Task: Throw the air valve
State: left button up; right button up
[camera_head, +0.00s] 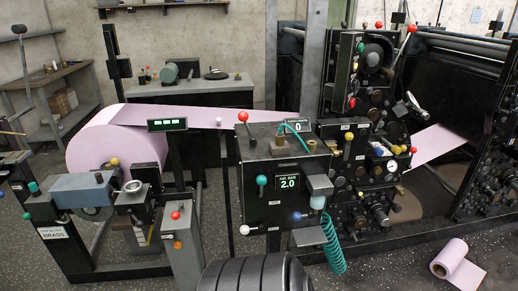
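A dark control box (243,185) stands in the middle of the picture, with a green display (288,183) that reads 2.0 under small lettering that looks like "AIR BAR". On its front are a teal-knobbed lever (262,181), knob up, and a lever with a white knob (244,229) that lies sideways to the left. A red-knobbed lever (243,117) stands up at its top left. A teal coiled hose (332,246) hangs at its right. No label readable here tells which lever is the air valve. Neither gripper is in view.
A large pink paper roll (115,146) sits at the left, its web running right into the machine. A grey post (183,250) with a red knob and a small bench unit (85,189) stand at the front left. A small pink roll (450,258) lies on the floor.

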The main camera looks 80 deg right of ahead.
aim_at(261, 180)
jog(key=z, duration=2.75)
